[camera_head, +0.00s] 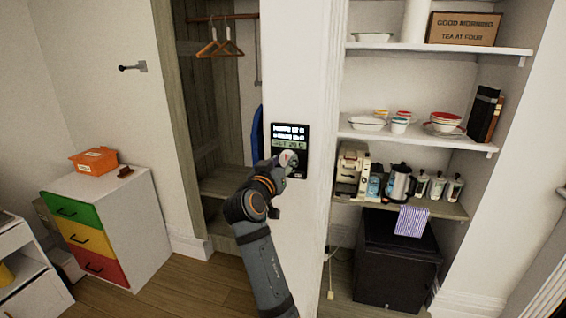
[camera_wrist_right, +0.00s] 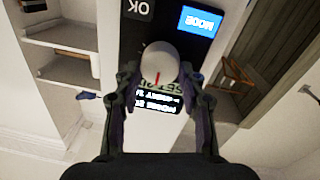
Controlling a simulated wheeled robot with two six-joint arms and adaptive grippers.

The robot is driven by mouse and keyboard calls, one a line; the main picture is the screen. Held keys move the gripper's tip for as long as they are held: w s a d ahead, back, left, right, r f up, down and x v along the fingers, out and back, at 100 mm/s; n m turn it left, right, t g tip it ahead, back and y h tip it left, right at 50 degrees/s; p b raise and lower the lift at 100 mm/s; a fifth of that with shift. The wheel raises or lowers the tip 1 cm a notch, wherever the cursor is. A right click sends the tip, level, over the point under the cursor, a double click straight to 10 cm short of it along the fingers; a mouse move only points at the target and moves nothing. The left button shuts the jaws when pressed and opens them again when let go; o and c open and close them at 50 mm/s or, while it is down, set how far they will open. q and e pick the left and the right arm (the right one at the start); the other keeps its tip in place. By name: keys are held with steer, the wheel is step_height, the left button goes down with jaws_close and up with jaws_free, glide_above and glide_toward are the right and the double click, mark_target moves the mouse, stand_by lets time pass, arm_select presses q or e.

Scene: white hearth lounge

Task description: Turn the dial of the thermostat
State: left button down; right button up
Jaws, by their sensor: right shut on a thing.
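The thermostat (camera_head: 290,131) is a black panel with a lit text display on the white wall end in the head view. It also shows upside down in the wrist view, with a blue MODE button (camera_wrist_right: 200,21) and an OK button (camera_wrist_right: 139,9). Its dial (camera_wrist_right: 159,63) is a round pale knob with a red mark, between my right fingers. My right gripper (camera_wrist_right: 160,84) is shut on the dial. In the head view my right gripper (camera_head: 291,160) covers the lower part of the panel and hides the dial. My left gripper is in neither view.
Right of the wall end are shelves (camera_head: 420,133) with bowls, cups, a coffee machine (camera_head: 350,170) and a kettle (camera_head: 399,182). Left of it is an open wardrobe with hangers (camera_head: 220,47). A cabinet with coloured drawers (camera_head: 84,238) stands at the left, with bare floor before it.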

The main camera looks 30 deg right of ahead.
steer(key=shift+f, duration=0.1)
steer(key=c, duration=0.4)
steer(key=shift+c, duration=0.3)
steer(key=n+p, duration=0.1)
steer(key=n, duration=0.2)
steer(key=shift+w+n, duration=0.1)
steer(key=shift+n, duration=0.2)
steer(key=n+p, duration=0.1)
steer(key=n, duration=0.2)
steer(key=shift+n+t, duration=0.3)
steer(key=n+p, duration=0.2)
steer(key=n, duration=0.2)
steer(key=shift+f+n+p, duration=0.1)
steer(key=shift+n+p, duration=0.2)
steer(key=shift+p, duration=0.1)
arm_select(q)
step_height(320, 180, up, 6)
steer(key=p, duration=0.1)
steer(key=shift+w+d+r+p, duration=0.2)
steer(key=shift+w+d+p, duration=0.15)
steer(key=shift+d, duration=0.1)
arm_select(e)
steer(key=shift+f+n, duration=0.1)
steer(key=shift+n, duration=1.2)
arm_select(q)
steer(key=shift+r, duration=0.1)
arm_select(e)
steer(key=shift+n, duration=0.3)
